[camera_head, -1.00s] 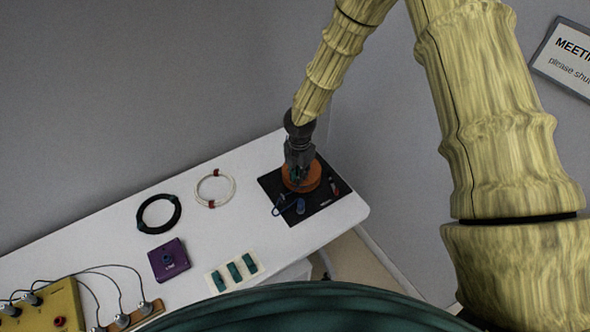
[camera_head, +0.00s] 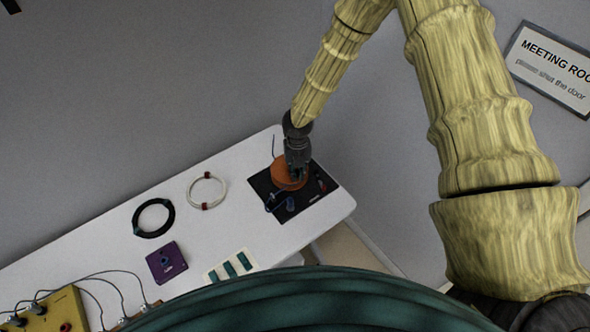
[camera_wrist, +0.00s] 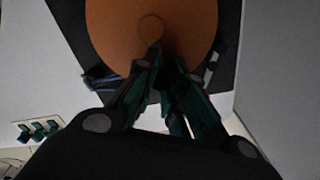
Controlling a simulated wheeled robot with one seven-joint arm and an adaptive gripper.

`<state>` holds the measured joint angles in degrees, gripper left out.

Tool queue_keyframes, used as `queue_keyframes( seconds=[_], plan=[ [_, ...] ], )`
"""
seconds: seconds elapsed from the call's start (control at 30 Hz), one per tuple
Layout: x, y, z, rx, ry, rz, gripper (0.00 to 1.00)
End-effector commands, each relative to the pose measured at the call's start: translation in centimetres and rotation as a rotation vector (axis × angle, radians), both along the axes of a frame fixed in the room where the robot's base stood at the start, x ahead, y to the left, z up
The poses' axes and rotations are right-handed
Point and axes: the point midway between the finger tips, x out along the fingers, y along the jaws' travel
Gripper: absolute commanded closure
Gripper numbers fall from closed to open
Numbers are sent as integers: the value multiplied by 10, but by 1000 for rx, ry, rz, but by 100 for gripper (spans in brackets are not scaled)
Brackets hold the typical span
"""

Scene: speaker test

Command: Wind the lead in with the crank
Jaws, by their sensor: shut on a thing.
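An orange drum (camera_head: 282,178) sits on a black base board (camera_head: 262,184) at the right end of the white table. It fills the top of the wrist view (camera_wrist: 112,30), with a small round hub on its face. My gripper (camera_head: 297,176) points down over the drum's right part. In the wrist view its fingers (camera_wrist: 166,65) are close together at the drum's near edge. They are shut on what I take to be the crank handle, which they mostly hide.
Left of the board lie a white coil (camera_head: 190,193) and a black coil (camera_head: 138,222). Nearer are a purple box (camera_head: 166,262), a pale strip with teal pieces (camera_head: 230,266) and a yellow box (camera_head: 55,313) with wires. The table's right edge is close to the board.

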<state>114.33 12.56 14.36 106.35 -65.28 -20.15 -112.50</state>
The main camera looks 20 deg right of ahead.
Motion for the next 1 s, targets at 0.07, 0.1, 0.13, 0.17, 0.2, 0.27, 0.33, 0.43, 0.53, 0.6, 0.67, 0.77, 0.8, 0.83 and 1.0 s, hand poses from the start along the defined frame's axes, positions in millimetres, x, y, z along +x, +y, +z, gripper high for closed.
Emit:
queue_keyframes(
  seconds=[0.07,0.1,0.13,0.17,0.2,0.27,0.33,0.43,0.53,0.6,0.67,0.77,0.8,0.83,1.0],
  plan=[
    [0,-2,1,-2,1,15,100],
    [0,-3,0,-2,1,23,100],
    [0,-3,0,-2,0,28,100],
    [0,-3,0,-2,0,31,100],
    [1,-3,0,-2,0,35,100],
    [1,-3,0,-2,0,38,100],
    [1,-3,0,-2,0,40,100],
    [1,-3,0,-2,0,41,100],
    [1,-3,0,-2,0,41,100],
    [1,-4,0,-2,0,40,100],
    [1,-3,0,-2,-1,40,79],
    [1,-3,0,-2,-1,41,64],
    [1,-3,0,-1,-1,41,64],
    [1,-2,0,-1,-1,41,64],
    [1,-2,0,-1,0,42,64]
  ],
)
